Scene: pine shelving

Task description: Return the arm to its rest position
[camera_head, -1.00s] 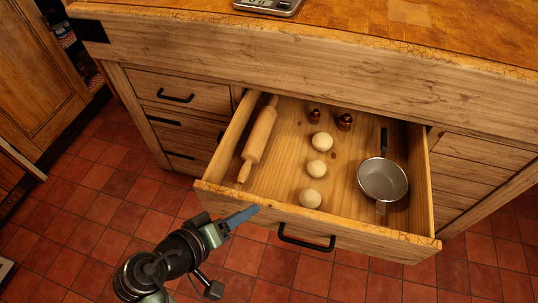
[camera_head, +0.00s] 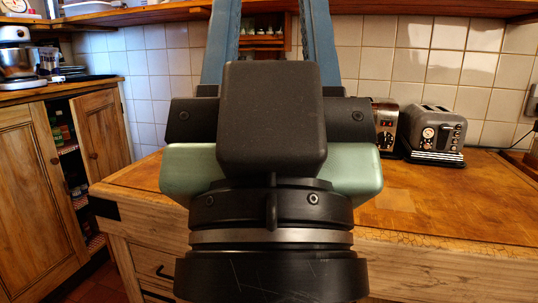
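My gripper (camera_head: 270,45) is raised close in front of the head camera and fills the middle of the view. Its two blue fingers stand upright and well apart, running out of the top of the picture. No object shows in the visible part of the gap between them; the fingertips are cut off. The wrist and the black gripper body hide the middle of the counter.
A wooden counter (camera_head: 440,210) spans behind my gripper. A toaster (camera_head: 436,130) and another metal appliance (camera_head: 385,125) stand on it at right. At left, a cabinet door (camera_head: 103,130) stands open beside dark shelves. The open drawer is out of view.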

